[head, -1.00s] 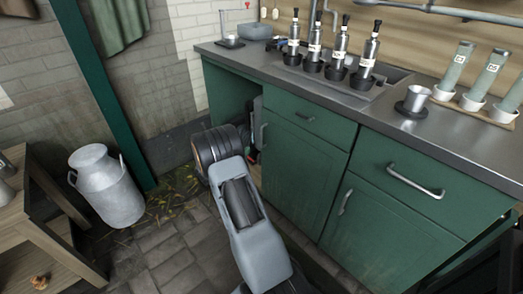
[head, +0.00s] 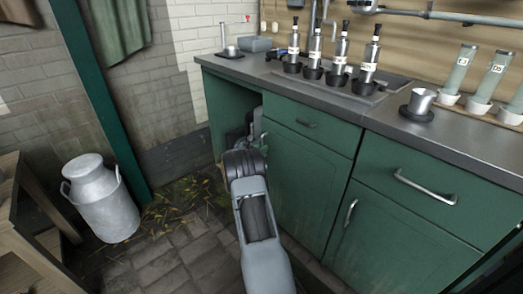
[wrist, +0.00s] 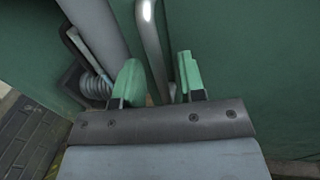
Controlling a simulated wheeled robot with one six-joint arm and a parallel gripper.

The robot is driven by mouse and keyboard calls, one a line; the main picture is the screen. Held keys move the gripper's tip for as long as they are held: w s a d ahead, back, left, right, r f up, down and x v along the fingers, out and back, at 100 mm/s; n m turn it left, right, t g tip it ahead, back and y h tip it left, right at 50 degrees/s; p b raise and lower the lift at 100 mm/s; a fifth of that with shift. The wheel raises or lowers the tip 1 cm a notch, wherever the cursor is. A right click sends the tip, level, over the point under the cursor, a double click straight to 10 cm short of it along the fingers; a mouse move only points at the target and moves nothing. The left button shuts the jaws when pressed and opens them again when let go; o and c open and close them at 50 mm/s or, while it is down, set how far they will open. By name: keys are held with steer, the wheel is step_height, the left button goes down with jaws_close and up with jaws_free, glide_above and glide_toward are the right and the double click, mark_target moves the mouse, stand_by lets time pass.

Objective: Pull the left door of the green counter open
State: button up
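The green counter (head: 375,205) stands along the wall. Its left door (head: 297,185), below a drawer, looks flush with the front. In the wrist view, the door's upright metal handle (wrist: 152,45) runs down between the two green fingertips of my gripper (wrist: 160,78). The fingers stand apart on either side of the handle, with a small gap visible. The right door's handle (head: 350,212) is visible.
Left of the door is an open bay with grey pipework (head: 238,135). A coiled spring-like part (wrist: 95,85) is close to my left finger. A metal milk churn (head: 103,200) and a wooden table (head: 25,225) stand at the left.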

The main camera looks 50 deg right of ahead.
steer(key=shift+d, duration=0.4)
steer(key=shift+c, duration=0.5)
jaws_close()
